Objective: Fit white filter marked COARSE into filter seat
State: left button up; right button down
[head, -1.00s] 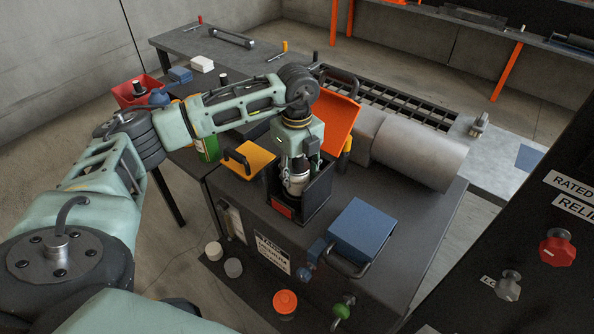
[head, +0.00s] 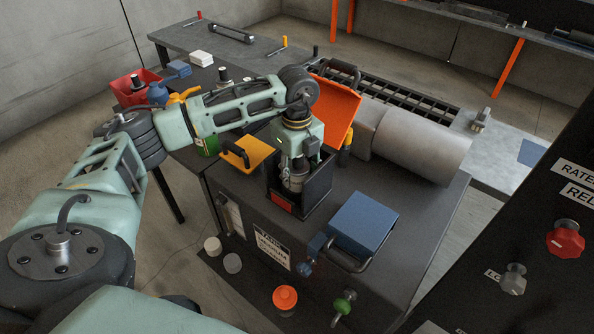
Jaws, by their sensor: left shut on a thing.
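My left gripper (head: 295,182) points straight down into an open black box (head: 318,195) on top of the dark machine, which looks like the filter seat. It is shut on a pale, cylindrical thing, probably the white filter. The box walls and the gripper hide most of this thing, and no COARSE marking can be read. I cannot tell whether it touches the bottom of the box. An orange lid (head: 338,108) stands raised behind the box. My right gripper is not in view.
A yellow lid (head: 252,153) and a blue lid (head: 362,222) with black handles flank the box. A grey cylinder (head: 425,145) lies behind. A dark panel with a red knob (head: 567,238) stands at right. A red bin (head: 130,90) sits on the back-left table.

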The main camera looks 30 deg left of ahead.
pick_arm(q)
jog(key=shift+f+b, duration=0.35)
jog(key=shift+f, duration=0.2)
jog(key=o, duration=1.3)
notch_tip(320, 180, up, 12)
jog(key=shift+r, duration=0.1)
